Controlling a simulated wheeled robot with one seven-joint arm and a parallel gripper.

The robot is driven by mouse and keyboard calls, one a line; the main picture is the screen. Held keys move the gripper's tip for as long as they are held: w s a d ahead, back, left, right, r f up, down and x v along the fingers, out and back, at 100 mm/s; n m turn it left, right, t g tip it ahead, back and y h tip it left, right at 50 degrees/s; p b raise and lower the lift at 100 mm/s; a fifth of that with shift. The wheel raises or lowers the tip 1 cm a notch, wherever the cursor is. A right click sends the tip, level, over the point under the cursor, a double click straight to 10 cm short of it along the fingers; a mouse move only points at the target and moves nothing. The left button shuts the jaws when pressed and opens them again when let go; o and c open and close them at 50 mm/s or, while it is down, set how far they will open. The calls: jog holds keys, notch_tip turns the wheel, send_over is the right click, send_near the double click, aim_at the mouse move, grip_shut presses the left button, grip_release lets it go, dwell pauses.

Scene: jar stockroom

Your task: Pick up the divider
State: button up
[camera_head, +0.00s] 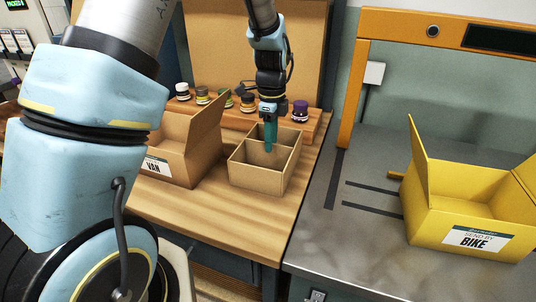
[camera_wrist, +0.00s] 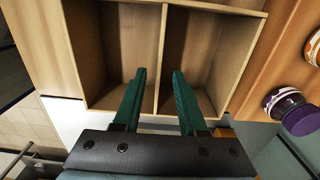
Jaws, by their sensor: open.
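The divider (camera_head: 257,179) is a light-brown open box with inner walls forming compartments. It stands upright on the wooden table near its right edge. In the wrist view its middle wall (camera_wrist: 161,45) runs up the picture, with empty compartments on both sides. My gripper (camera_head: 270,147) points down over the divider, its teal fingers reaching in at the top. In the wrist view my gripper (camera_wrist: 158,76) is open, one finger on each side of the middle wall. I cannot tell whether the fingers touch it.
An open cardboard box labelled VAN (camera_head: 185,170) stands close on the left. Several jars line a wooden ledge behind, including a purple-lidded jar (camera_head: 300,111), also in the wrist view (camera_wrist: 300,117). A yellow BIKE box (camera_head: 440,215) stands on the grey counter (camera_head: 350,240) at right.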

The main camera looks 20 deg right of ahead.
jog(key=p, duration=0.2)
send_over(268, 167)
jog(key=shift+w+d+f, duration=0.1)
jog(key=shift+f, duration=2.45)
grip_shut()
